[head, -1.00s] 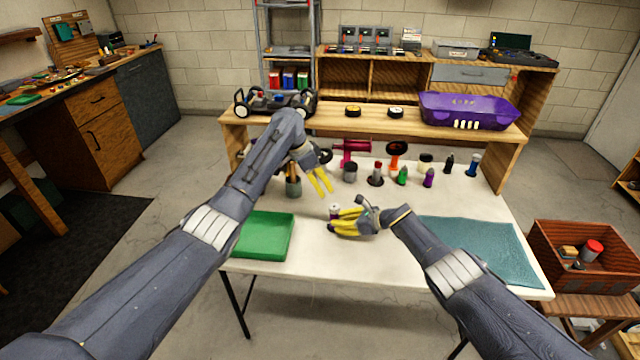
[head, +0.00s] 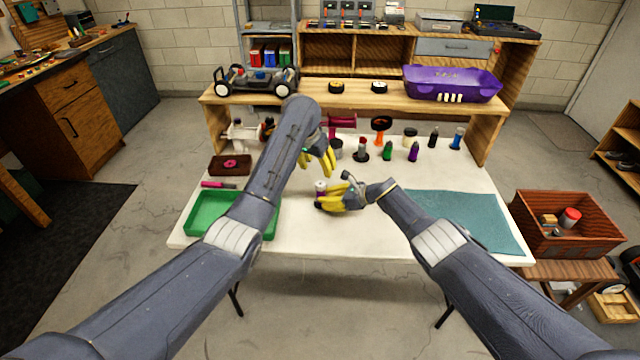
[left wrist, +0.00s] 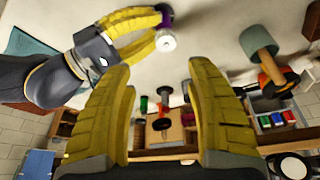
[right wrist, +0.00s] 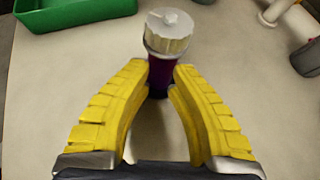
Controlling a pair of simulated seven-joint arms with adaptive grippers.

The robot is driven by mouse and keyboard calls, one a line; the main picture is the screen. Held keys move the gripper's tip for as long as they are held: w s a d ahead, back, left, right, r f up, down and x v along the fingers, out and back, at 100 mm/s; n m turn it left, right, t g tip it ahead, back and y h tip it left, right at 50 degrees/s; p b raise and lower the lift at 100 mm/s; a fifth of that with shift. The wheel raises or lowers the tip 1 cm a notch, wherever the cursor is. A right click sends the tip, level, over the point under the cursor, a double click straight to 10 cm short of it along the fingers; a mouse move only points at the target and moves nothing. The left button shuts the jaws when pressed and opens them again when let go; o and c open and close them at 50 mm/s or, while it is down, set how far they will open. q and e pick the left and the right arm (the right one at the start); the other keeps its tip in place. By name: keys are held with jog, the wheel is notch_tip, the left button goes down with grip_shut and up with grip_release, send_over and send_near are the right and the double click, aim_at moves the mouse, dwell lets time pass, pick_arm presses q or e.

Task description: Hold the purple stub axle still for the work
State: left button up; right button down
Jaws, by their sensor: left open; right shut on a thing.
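The purple stub axle (right wrist: 161,76) stands upright on the white tabletop in the right wrist view. A ribbed silver-white cap (right wrist: 168,34) is on top of it. My right gripper (right wrist: 161,80) is shut on the purple body below the cap. In the head view the cap (head: 320,186) shows beside the yellow fingers of my right gripper (head: 324,198). My left gripper (head: 318,162) is open and empty above the table, a little behind the right one. The left wrist view shows its spread fingers (left wrist: 158,85), with the held axle beyond them. The axle's lower part is partly hidden by the fingers.
A green tray (head: 206,222) lies left, partly behind my left arm, and a teal mat (head: 470,222) lies right. Several bottles and a red-orange stand (head: 381,126) are at the back. A raised shelf holds a car chassis (head: 254,80) and a purple car body (head: 452,84). The table's front middle is clear.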

aim_at(320, 184)
pick_arm(q)
jog(key=w+f+n, duration=0.1)
jog(key=f, duration=0.2)
jog(key=w+f+n+y, duration=0.1)
jog(key=f+n, duration=0.1)
jog(key=f, duration=0.2)
jog(key=w+f+n+t, duration=0.1)
jog(key=f+n, duration=0.1)
jog(key=f, duration=0.1)
jog(key=shift+w+d+f, duration=0.1)
jog(key=shift+d+f, duration=0.1)
jog(key=shift+d, duration=0.15)
dwell(0.3)
dwell(0.4)
grip_shut()
